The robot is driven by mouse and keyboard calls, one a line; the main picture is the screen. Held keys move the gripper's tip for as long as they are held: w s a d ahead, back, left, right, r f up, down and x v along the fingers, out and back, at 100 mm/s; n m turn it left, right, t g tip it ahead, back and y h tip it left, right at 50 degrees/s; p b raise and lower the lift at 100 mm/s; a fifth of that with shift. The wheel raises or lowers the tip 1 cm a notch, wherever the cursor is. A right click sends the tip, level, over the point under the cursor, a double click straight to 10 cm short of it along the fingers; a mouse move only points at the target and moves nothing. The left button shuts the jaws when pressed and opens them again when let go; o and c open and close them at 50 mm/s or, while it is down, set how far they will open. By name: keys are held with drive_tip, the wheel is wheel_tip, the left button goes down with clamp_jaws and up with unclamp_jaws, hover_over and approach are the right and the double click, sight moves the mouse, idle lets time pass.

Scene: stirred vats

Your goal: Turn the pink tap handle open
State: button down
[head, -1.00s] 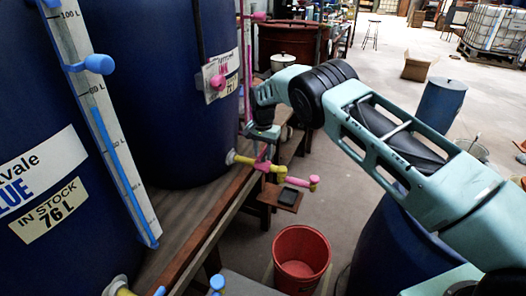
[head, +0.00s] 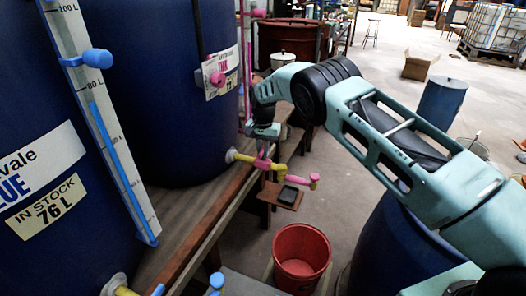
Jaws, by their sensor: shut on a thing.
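The pink tap (head: 264,164) sits on a yellow pipe (head: 244,158) that comes out low on the second blue vat (head: 178,95). Its handle is small in view and partly hidden by my gripper (head: 263,148). My gripper points down from above and is shut on the pink handle. I cannot tell the handle's exact angle.
The near vat (head: 30,120) with blue fittings fills the left. A wooden bench (head: 195,225) edge runs beneath the vats. Open floor lies right.

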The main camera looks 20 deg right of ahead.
drive_tip(key=n+b, duration=0.1)
drive_tip(key=n, duration=0.2)
drive_tip(key=shift+f, duration=0.1)
drive_tip(key=n+b, duration=0.1)
drive_tip(key=n, duration=0.8)
drive_tip(key=shift+b, duration=0.3)
drive_tip(key=shift+n, duration=2.1)
drive_tip(key=c, duration=1.4)
unclamp_jaws()
drive_tip(key=shift+c, duration=0.2)
drive_tip(key=shift+r, duration=0.2)
